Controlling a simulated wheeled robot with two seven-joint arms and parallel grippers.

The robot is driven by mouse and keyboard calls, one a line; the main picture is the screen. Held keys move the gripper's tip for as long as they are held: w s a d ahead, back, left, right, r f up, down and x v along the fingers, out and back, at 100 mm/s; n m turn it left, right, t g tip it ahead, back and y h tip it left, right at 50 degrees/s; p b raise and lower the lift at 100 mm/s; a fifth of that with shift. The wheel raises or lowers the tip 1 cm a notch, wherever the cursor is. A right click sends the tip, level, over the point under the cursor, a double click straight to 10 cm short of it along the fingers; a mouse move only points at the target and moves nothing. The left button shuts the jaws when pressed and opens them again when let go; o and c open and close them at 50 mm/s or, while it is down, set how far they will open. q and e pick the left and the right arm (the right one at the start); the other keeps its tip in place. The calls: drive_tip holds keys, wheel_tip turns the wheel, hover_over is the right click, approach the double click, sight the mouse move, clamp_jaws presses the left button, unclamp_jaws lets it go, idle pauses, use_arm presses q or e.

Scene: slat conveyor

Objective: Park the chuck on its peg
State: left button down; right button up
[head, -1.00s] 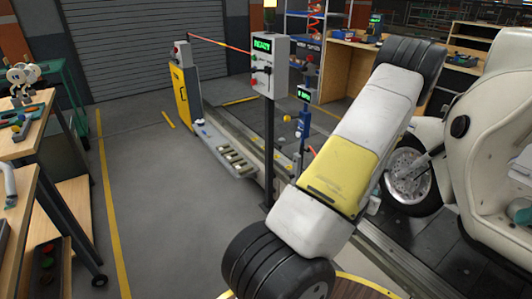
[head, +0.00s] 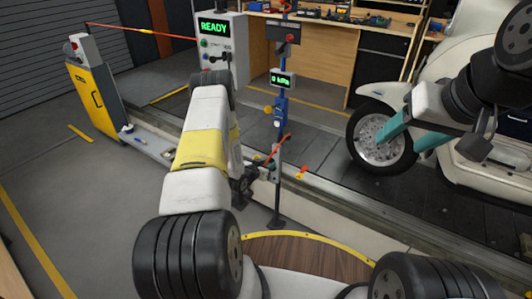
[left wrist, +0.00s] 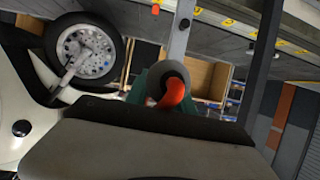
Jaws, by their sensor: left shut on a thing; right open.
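My left gripper (head: 266,170) is beside the blue post, shut on the chuck. In the left wrist view the chuck shows as a grey round end (left wrist: 172,70) with a red-orange piece (left wrist: 172,94) between teal fingers. In the head view a red stick-like part (head: 279,149) slants up from the gripper; the chuck's body is mostly hidden there. The blue post (head: 281,106) carries a display (head: 283,79) reading 0 kPa. I cannot clearly make out the peg or whether the chuck touches it. My right gripper (head: 405,146) is open and empty, in front of the scooter wheel.
A white scooter (head: 470,75) with its front wheel (head: 382,140) stands at the right. A grey READY box (head: 222,45) is behind my left arm. A yellow cabinet (head: 95,98) with a red barrier arm (head: 140,30) is at the left. The floor at the left is clear.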

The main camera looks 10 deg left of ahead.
use_arm(q)
drive_tip(key=w+a+f, duration=0.2)
drive_tip(key=a+f, duration=0.2)
drive_tip(key=w+d, duration=0.2)
drive_tip(key=w, duration=0.5)
drive_tip(key=shift+w+d+m+h, duration=0.3)
drive_tip(key=shift+w, duration=0.05)
drive_tip(key=shift+w+d, duration=0.2)
drive_tip(key=shift+w, duration=0.4)
idle(0.8)
drive_tip(key=c, duration=1)
unclamp_jaws()
